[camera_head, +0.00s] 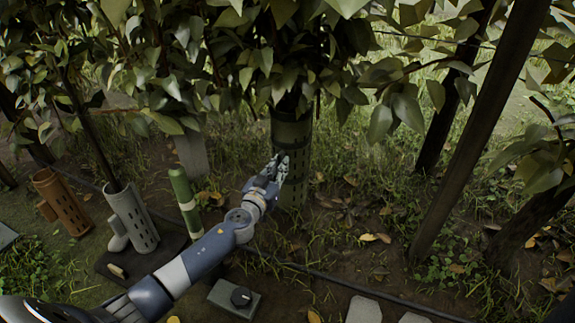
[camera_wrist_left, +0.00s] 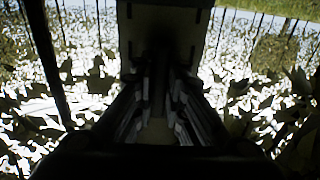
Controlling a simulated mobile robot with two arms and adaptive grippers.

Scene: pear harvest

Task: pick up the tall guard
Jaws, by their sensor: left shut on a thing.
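The tall guard (camera_head: 291,132) is a dark green slotted tube standing upright beneath the leaves in the middle of the head view. Leaves hide its top, and grass and my gripper cover part of its lower end. My left gripper (camera_head: 281,168) reaches it from the lower left and is shut on its near side. In the dark left wrist view, the guard (camera_wrist_left: 165,35) rises as a broad, dim shape between the fingers (camera_wrist_left: 158,110). I cannot tell whether its foot touches the ground. My right gripper is not in view.
At left stand a brown slotted tube (camera_head: 62,203), a grey slotted tube (camera_head: 132,218) and a slim green tube (camera_head: 185,200). A grey box with a black knob (camera_head: 234,298) lies in front. Dark posts (camera_head: 478,130) stand right; a thin hose crosses the ground.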

